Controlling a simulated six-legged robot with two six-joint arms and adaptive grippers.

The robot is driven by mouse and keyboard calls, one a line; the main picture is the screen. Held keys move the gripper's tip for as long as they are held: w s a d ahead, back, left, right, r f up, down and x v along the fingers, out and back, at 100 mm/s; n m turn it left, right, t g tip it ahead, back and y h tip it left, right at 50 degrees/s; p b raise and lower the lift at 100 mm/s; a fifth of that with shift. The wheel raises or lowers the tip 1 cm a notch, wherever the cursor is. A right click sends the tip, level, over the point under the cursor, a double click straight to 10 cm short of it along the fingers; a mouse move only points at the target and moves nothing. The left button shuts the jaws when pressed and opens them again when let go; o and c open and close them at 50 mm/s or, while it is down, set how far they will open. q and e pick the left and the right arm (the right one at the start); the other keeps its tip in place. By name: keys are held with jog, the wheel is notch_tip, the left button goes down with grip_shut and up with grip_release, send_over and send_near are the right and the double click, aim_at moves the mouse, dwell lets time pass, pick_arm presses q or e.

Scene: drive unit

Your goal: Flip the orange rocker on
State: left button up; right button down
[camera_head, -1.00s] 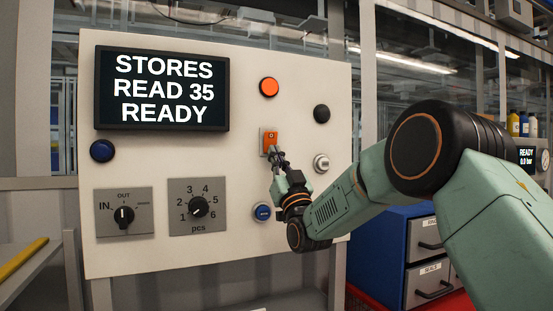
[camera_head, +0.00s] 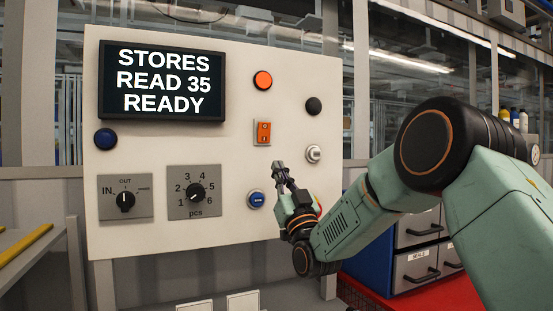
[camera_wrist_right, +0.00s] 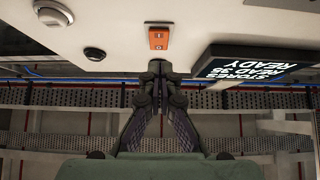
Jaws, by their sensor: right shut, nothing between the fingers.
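The orange rocker (camera_head: 263,132) sits on a small plate in the upright pale panel, below an orange round button. It also shows at the top of the right wrist view (camera_wrist_right: 158,39), with its markings visible. My right gripper (camera_head: 280,166) is shut and empty. It stands below and a little right of the rocker in the head view, apart from it. In the right wrist view the closed fingertips (camera_wrist_right: 156,66) point toward the rocker with a gap between. My left gripper is not in view.
Drawers (camera_head: 420,245) stand at right.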

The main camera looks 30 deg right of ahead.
jog(key=s+f, duration=0.2)
jog(key=f, duration=0.1)
jog(key=shift+w, duration=0.1)
